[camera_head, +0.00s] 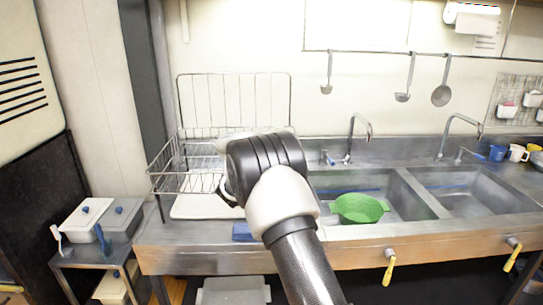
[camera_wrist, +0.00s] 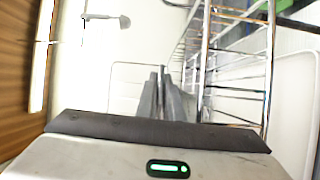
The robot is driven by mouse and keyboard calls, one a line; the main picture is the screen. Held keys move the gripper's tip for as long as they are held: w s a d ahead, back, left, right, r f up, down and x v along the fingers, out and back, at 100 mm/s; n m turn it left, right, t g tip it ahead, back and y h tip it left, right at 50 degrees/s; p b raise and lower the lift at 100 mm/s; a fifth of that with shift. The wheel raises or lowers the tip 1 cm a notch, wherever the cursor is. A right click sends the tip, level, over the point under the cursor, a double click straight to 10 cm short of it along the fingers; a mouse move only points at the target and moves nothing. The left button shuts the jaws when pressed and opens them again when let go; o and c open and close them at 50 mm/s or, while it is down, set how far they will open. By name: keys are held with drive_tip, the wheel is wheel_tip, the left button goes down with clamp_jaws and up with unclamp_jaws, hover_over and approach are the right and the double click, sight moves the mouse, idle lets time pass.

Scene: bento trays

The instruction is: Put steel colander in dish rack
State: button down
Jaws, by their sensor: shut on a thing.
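No steel colander can be made out in either view; my arm covers part of the rack area. The wire dish rack (camera_head: 183,165) stands at the left end of the counter, over a white tray (camera_head: 185,207). My gripper is at the rack, its fingers hidden behind my arm in the head view. In the wrist view my gripper (camera_wrist: 163,92) has its grey fingers close together, just left of the rack's wires (camera_wrist: 238,60). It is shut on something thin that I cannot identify.
A green colander (camera_head: 360,208) sits in the left sink basin (camera_head: 400,205). The right basin (camera_head: 475,192) looks empty. Taps stand behind the basins, and ladles hang above. A small side table with lidded boxes (camera_head: 86,214) stands left of the counter.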

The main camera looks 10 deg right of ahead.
drive_tip(key=shift+f+b, duration=0.3)
drive_tip(key=shift+b, duration=0.25)
drive_tip(key=c, duration=1.9)
unclamp_jaws()
